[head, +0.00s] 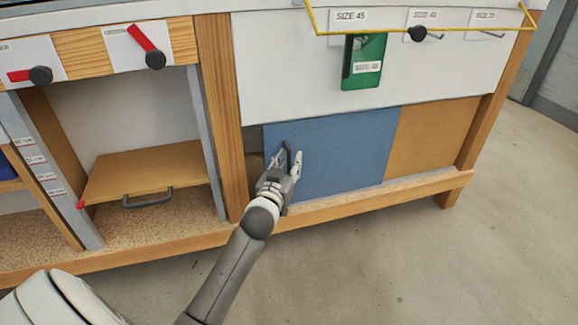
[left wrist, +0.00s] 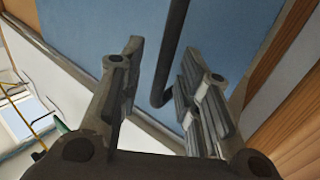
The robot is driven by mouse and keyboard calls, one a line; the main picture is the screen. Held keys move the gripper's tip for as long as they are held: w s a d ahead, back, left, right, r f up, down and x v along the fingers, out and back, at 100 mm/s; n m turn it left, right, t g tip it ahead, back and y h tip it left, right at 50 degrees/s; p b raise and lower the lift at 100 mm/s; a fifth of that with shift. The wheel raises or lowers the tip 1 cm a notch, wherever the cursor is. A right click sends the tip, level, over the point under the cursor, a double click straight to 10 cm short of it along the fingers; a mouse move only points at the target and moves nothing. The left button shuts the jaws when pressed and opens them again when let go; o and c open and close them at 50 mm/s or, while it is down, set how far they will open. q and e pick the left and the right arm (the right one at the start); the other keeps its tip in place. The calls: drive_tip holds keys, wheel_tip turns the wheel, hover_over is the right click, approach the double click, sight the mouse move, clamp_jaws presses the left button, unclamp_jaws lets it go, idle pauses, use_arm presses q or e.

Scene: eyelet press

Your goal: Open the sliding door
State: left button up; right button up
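The blue sliding door (head: 345,155) stands in the lower part of the cabinet. A narrow dark gap shows between its left edge and the wooden post. The door fills much of the left wrist view (left wrist: 90,30). A dark bar handle (left wrist: 171,55) runs along the door there; in the head view its top shows by the gripper (head: 286,150). My left gripper (head: 287,163) is at the door's left side. In the left wrist view its two fingers (left wrist: 160,85) are apart, with the handle's bent end between them, not clamped. My right gripper is not in view.
A tan panel (head: 434,140) is right of the blue door. A wooden post (head: 222,100) and an open compartment with a handled shelf (head: 145,172) are to the left. A green tag (head: 364,75) hangs above. The floor (head: 400,265) in front is clear.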

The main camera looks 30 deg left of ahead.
use_arm(q)
drive_tip(key=shift+w+a, duration=0.1)
drive_tip(key=shift+w, duration=0.2)
drive_tip(key=shift+c, duration=0.4)
clamp_jaws()
drive_tip(key=shift+r, duration=0.1)
